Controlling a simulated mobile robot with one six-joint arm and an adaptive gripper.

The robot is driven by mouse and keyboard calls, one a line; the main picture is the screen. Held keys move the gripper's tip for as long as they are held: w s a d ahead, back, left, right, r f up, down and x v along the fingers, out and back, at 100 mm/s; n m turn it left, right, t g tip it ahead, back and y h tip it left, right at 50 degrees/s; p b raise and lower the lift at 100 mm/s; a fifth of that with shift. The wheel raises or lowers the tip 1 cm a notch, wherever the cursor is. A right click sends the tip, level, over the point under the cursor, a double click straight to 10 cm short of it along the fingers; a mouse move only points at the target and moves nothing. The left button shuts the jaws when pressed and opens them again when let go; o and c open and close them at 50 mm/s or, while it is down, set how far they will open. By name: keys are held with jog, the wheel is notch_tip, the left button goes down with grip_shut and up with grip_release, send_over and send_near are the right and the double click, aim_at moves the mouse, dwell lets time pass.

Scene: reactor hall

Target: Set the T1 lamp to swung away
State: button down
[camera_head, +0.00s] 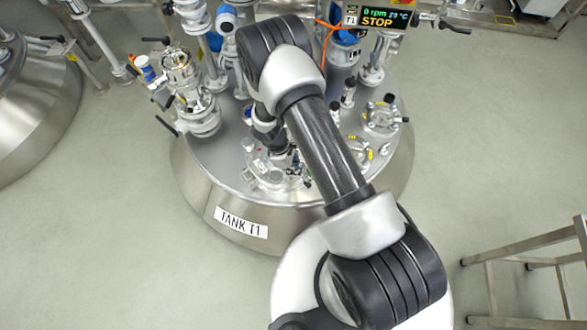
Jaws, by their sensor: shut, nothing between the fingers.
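Tank T1 (240,222) stands in the middle of the view, a round steel vessel with its name on a white label. My arm reaches over its lid from the lower right. My gripper (296,174) is low over the front part of the lid, small and partly hidden by my arm. It is shut and empty. Right beside it is a steel fitting (266,176) on the lid. I cannot tell whether this is the T1 lamp or whether the gripper touches it. I cannot pick out the lamp for sure; my arm covers part of the lid.
A T1 display (377,18) reading STOP stands at the back of the lid. A tall valve assembly (190,95) rises at left, and round ports (382,117) sit at right. Another tank (40,110) is at far left. A metal frame (530,255) stands at lower right.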

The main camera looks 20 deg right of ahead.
jog(key=shift+s+d, duration=0.1)
jog(key=shift+d, duration=0.1)
dwell(0.6)
jog(key=w+a+r+p, duration=0.1)
jog(key=a+r+p, duration=0.3)
jog(key=a+r, duration=0.3)
notch_tip(320, 180, up, 3)
jog(key=shift+r, duration=0.1)
jog(key=shift+w, duration=0.15)
dwell(0.4)
